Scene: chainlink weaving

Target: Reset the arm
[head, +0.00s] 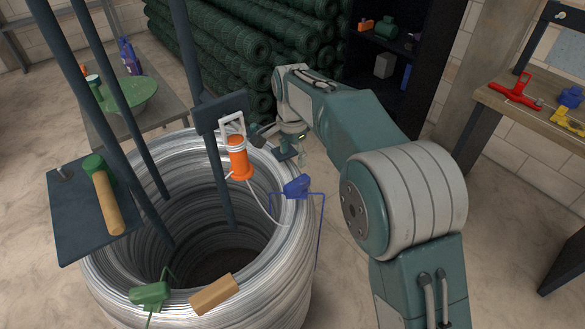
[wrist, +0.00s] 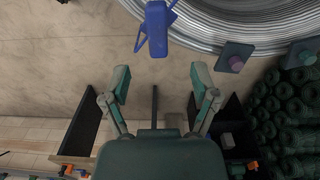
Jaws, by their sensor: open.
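My gripper (head: 290,150) hangs at the end of my bent green-grey arm, just off the right rim of the big wire coil in the head view. In the wrist view the gripper (wrist: 160,82) has its two fingers spread wide with nothing between them. A blue tool (head: 297,187) with a thin blue frame is at the coil's right rim, close to the gripper. It also shows in the wrist view (wrist: 155,28), beyond the fingertips and apart from them.
The wire coil (head: 105,268) stands in front with dark posts over it. An orange tool (head: 240,158) is at its far rim. A green-handled tool (head: 150,293) and a tan block (head: 214,294) are at its near rim. Green mesh rolls (head: 215,60) are stacked behind. A workbench (head: 500,103) stands right.

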